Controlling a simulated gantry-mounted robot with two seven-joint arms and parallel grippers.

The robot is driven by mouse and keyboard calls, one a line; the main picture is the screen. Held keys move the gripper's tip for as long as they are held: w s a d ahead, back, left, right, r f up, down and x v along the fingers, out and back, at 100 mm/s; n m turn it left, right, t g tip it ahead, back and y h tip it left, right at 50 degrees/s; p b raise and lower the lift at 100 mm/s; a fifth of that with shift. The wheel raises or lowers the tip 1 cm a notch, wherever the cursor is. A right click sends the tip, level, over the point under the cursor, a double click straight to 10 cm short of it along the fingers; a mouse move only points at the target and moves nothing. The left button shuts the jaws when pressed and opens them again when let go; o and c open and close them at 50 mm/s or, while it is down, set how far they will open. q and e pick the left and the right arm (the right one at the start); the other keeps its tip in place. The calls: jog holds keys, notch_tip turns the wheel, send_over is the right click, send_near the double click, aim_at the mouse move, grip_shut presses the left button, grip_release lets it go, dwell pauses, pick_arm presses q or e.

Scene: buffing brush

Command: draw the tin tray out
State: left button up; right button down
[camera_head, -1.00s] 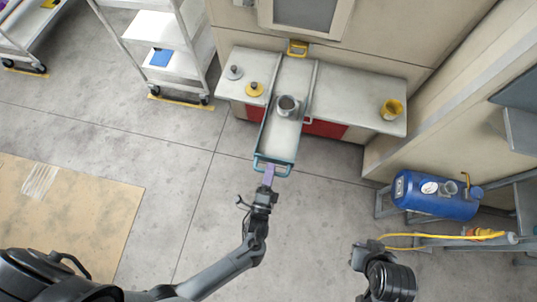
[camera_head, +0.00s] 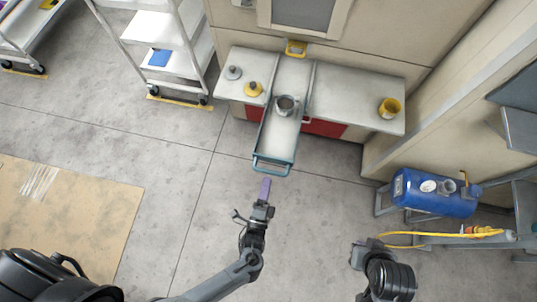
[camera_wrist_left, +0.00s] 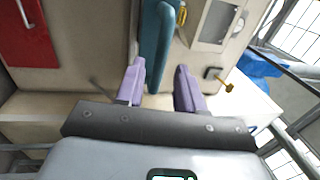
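The tin tray (camera_head: 277,140) juts out past the front of the bench in the head view, with a teal front end and handle (camera_head: 272,169). A grey metal cup (camera_head: 286,106) stands on it. My left gripper (camera_head: 265,183) is just in front of the handle, apart from it. In the left wrist view its purple fingers (camera_wrist_left: 159,88) are spread with nothing held, and the teal tray end (camera_wrist_left: 157,45) lies beyond the gap. My right gripper (camera_head: 366,248) is at the lower right, away from the tray; its fingers are too unclear to read.
A blue tank (camera_head: 435,192) stands at the right. A white cart (camera_head: 165,65) is at the upper left. The floor before the tray is clear.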

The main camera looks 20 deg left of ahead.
pick_arm(q)
jog(key=v, duration=0.5)
jog(key=shift+s, duration=0.4)
